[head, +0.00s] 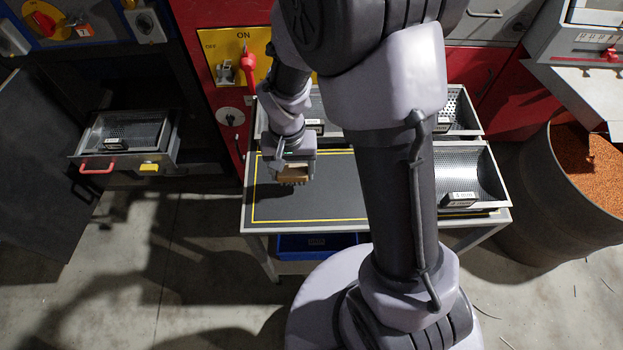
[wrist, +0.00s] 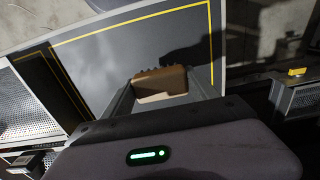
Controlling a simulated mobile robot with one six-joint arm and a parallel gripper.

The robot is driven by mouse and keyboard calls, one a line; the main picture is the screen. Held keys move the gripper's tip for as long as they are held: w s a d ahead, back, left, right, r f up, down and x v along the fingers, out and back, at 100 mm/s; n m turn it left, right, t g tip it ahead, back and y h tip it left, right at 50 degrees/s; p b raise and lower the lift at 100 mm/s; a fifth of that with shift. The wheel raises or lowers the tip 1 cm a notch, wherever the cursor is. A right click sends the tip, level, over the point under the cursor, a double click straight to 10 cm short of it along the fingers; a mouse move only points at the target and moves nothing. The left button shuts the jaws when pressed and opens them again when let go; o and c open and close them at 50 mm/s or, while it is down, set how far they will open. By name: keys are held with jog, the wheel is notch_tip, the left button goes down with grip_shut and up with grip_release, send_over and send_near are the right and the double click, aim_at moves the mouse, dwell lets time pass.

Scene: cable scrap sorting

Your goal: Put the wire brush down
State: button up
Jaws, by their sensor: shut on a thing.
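The wire brush (head: 294,174) has a tan wooden block with dark bristles pointing down. My gripper (head: 292,168) is shut on it, over the left part of the dark mat (head: 330,195) with a yellow border line on the table. In the wrist view the brush (wrist: 160,84) sits between the two fingers of my gripper (wrist: 155,97), with the mat (wrist: 110,60) behind it. I cannot tell whether the bristles touch the mat.
Perforated metal trays (head: 470,175) stand at the table's right and back. A blue bin (head: 310,243) is under the table. An open drawer (head: 125,140) with a red handle juts out at left. A barrel of orange granules (head: 590,165) stands at right. The mat's front left is clear.

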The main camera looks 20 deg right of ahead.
jog(key=d, duration=0.2)
jog(key=s+d, duration=0.1)
jog(key=d, duration=0.1)
jog(key=shift+f+b, duration=0.2)
jog(key=shift+b, duration=0.1)
notch_tip(320, 180, down, 3)
jog(key=shift+f+b, duration=0.2)
jog(key=shift+b, duration=0.75)
jog(key=shift+f, duration=0.2)
jog(key=o, duration=1.2)
jog(key=shift+r, duration=0.1)
